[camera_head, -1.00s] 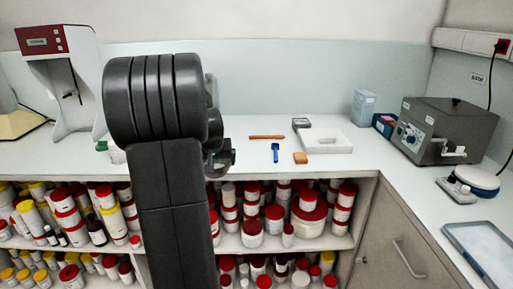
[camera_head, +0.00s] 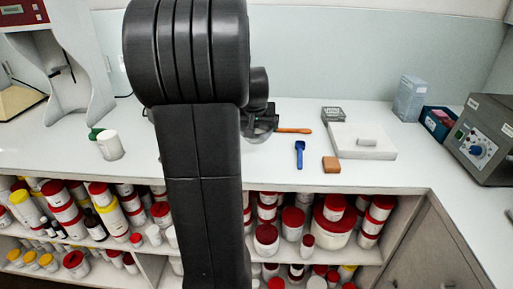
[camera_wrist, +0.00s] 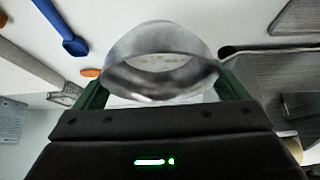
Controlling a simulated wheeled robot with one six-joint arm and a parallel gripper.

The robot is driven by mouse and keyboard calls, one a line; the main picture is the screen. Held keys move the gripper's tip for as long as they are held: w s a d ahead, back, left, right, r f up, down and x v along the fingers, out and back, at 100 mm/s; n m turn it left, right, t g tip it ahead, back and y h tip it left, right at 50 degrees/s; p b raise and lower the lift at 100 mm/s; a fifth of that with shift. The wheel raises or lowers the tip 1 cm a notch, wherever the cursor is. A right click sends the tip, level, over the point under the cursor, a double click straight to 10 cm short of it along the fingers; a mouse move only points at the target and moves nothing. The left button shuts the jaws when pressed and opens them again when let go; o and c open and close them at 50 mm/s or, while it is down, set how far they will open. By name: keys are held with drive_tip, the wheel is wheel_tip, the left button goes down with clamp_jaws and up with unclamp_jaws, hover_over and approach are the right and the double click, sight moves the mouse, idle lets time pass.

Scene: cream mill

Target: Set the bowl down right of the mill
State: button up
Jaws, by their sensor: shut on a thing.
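A clear glass bowl (camera_wrist: 160,62) is held between the green fingers of my gripper (camera_wrist: 162,90) in the wrist view. Part of the bowl shows in the head view (camera_head: 262,128), behind my arm and above the bench. My gripper (camera_head: 257,112) is mostly hidden there by my arm. I cannot tell for sure which machine is the mill. A tall pale stand with a red head (camera_head: 75,60) is at the far left. A grey box machine with a dial (camera_head: 488,138) is at the right, cut by the picture edge.
A white cup (camera_head: 110,146) with green beside it stands left of my arm. Right of the bowl lie a blue spatula (camera_head: 299,154), a brown block (camera_head: 331,164) and a white slab (camera_head: 362,143). Shelves of jars (camera_head: 335,206) are below the bench edge.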

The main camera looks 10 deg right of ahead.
drive_tip(key=shift+f, duration=3.5)
drive_tip(key=shift+f, duration=0.1)
drive_tip(key=shift+f+b, duration=0.15)
drive_tip(key=shift+b, duration=0.25)
drive_tip(key=o, duration=0.7)
drive_tip(key=shift+r+p, duration=0.35)
drive_tip(key=v, duration=1.2)
drive_tip(key=shift+f, duration=0.1)
